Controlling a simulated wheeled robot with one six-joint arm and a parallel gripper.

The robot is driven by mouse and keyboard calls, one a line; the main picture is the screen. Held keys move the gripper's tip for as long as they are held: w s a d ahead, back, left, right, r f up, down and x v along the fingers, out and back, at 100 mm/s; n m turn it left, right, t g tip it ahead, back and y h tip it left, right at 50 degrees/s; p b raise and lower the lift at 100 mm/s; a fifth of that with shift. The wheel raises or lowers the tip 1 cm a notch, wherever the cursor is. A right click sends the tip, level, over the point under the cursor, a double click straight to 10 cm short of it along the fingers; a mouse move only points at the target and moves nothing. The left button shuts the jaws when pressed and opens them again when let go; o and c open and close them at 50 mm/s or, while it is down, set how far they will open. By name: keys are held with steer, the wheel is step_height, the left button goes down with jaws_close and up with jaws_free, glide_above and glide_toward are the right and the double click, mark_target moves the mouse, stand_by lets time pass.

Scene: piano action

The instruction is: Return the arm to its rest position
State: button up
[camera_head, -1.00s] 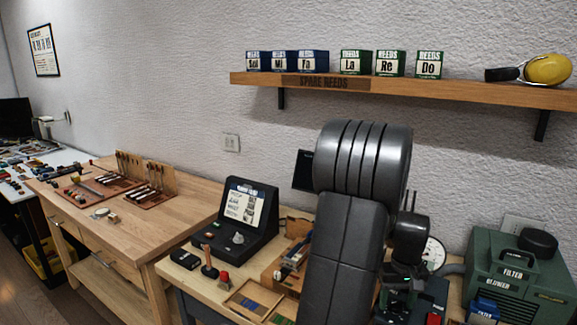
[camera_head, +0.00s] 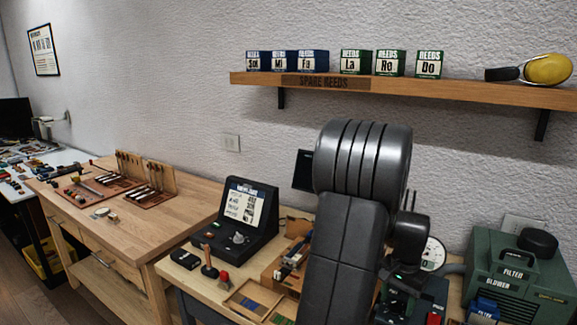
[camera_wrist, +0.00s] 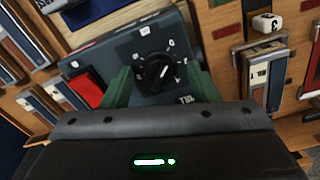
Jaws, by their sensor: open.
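My arm stands raised and bent in the camera_head view, in front of the right part of the workbench. My gripper (camera_wrist: 161,86) shows in the wrist view with its two green fingers apart. A black rotary knob (camera_wrist: 160,71) on a dark blue-grey box (camera_wrist: 119,52) lies between and beyond the fingers. Whether the fingers touch the knob cannot be told. No object is seen held. In the camera_head view the fingertips are hidden; only the dark wrist part with a green light shows, right of my large arm link.
A wooden table (camera_head: 150,224) stands left.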

steer(key=m, duration=0.4)
steer(key=shift+m, duration=2.3)
steer(key=shift+a, duration=0.1)
